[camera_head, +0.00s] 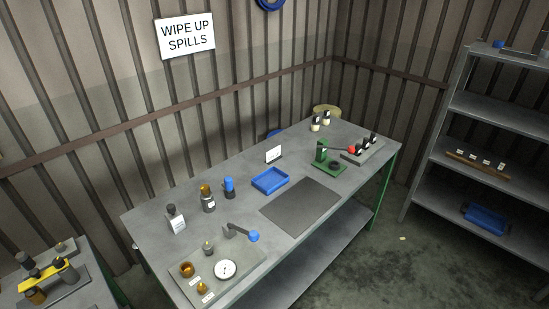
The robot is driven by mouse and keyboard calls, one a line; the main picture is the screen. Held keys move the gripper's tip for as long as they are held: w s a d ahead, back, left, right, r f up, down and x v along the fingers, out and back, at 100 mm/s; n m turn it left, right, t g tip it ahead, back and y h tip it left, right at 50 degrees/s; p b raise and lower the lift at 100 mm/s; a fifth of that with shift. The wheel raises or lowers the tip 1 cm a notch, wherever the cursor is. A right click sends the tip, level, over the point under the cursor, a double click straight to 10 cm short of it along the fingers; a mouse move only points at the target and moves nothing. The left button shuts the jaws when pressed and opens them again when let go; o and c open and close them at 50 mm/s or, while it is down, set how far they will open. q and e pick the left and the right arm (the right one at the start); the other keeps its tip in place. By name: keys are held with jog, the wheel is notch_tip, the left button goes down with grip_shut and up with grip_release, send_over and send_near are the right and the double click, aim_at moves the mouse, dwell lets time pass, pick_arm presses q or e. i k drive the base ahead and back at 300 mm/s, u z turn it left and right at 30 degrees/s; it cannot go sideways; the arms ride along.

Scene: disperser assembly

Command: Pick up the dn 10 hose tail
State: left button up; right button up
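Two brass-coloured fittings sit on a grey tray (238,262) at the near left end of the workbench. The larger brass fitting (187,269) is at the tray's left side, and the smaller brass fitting (202,288) is nearer the front. Each has a small white label beside it, too small to read, so I cannot tell which one is the dn 10 hose tail. Neither of my grippers is in view.
Bottles, a blue bin (270,181) and a green press (323,157) stand farther back. A dark mat (301,206) is clear.

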aim_at(358, 145)
jog(key=z, duration=1.7)
jog(key=i, duration=3.2)
jog(key=u, duration=2.2)
